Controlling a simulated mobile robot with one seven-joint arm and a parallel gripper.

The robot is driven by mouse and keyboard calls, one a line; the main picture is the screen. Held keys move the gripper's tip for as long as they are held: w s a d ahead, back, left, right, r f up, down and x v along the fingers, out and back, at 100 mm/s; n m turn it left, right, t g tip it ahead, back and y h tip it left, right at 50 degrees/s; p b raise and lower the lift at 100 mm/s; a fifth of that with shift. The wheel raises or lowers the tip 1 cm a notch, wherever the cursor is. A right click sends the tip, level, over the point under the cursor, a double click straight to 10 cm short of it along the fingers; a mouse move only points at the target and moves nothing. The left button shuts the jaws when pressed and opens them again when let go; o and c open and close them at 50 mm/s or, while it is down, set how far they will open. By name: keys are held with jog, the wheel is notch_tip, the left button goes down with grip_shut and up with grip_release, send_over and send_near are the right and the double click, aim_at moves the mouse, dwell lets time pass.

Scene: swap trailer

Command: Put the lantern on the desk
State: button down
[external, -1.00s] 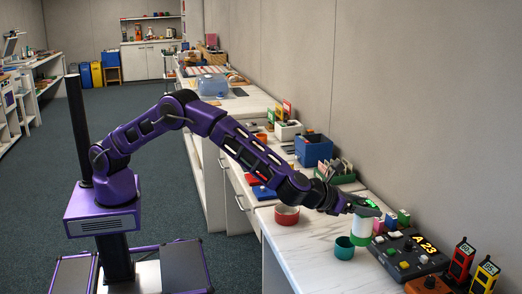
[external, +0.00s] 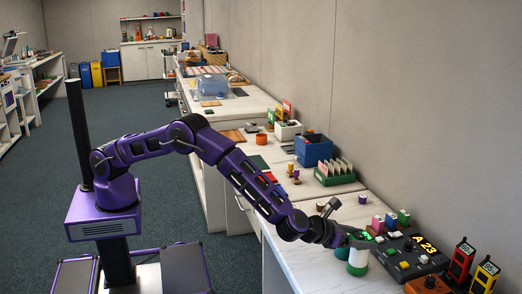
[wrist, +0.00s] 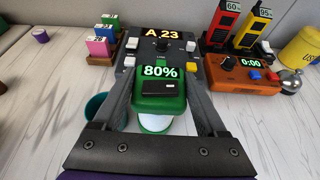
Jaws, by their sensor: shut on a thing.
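The lantern (external: 358,257) has a white body, a green base and a green top. Its display reads 80% in the wrist view (wrist: 160,72). My gripper (external: 361,240) is shut on its upper part, one finger on each side. The lantern looks upright. I cannot tell whether its base touches the white counter (external: 322,262) under it. The counter's light top also shows in the wrist view (wrist: 40,110).
A teal cup (external: 342,253) stands close left of the lantern, partly hidden. A dark control panel (external: 408,254) reading A 23 is close right. An orange timer box (wrist: 243,75) and two handheld radios (wrist: 222,28) stand beyond. Counter left of the cup is clear.

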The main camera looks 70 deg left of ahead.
jog(key=shift+f+b, duration=0.2)
jog(key=shift+b, duration=0.1)
grip_release()
jog(key=shift+r, duration=0.15)
jog(key=shift+r+p, duration=0.2)
jog(key=shift+p, duration=0.25)
jog(key=v, duration=1.2)
